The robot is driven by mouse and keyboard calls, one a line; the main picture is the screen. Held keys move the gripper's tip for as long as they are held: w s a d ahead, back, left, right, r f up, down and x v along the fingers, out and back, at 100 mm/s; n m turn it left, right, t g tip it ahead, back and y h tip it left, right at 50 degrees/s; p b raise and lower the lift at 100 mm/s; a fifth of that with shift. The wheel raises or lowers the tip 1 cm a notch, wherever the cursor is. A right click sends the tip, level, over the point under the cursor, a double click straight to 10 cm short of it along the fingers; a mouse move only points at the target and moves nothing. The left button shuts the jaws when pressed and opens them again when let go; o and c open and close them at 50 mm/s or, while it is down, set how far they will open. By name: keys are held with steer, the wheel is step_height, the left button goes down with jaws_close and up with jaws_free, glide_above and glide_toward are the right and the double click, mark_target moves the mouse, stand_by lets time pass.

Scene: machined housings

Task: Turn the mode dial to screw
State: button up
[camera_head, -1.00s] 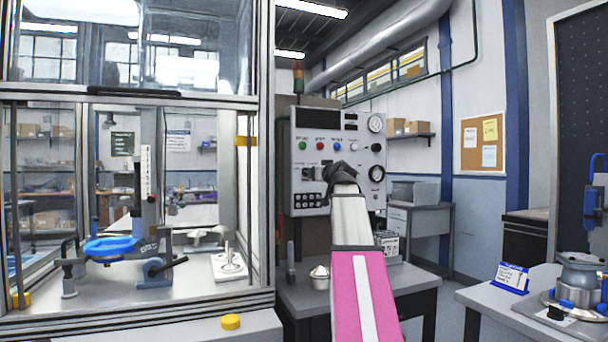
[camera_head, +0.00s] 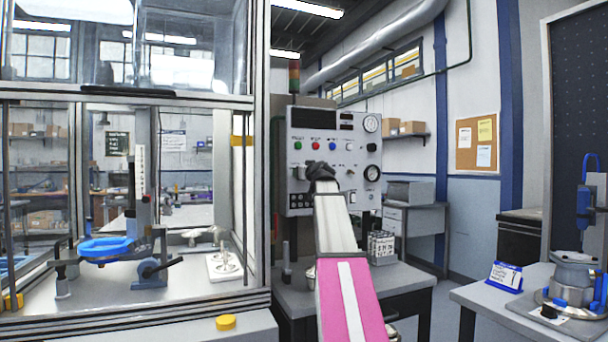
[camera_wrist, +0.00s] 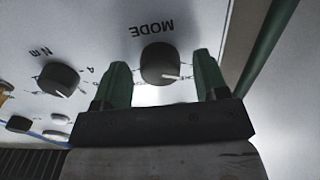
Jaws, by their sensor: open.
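The control panel (camera_head: 333,140) stands at the centre of the head view. The black round mode dial (camera_wrist: 160,62) sits below the upside-down word MODE in the wrist view. My gripper (camera_wrist: 161,76) is open, with one green finger on each side of the dial. I cannot tell whether either finger touches it. In the head view my gripper (camera_head: 320,174) is at the panel's lower part and hides the dial.
A second black knob (camera_wrist: 58,80), marked Nm, is left of the gripper in the wrist view, with small buttons below it. A framed glass enclosure (camera_head: 258,150) stands left of the panel.

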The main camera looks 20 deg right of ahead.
steer(key=c, duration=0.9)
steer(key=shift+c, duration=0.2)
steer(key=shift+m, duration=4.4)
steer(key=o, duration=0.9)
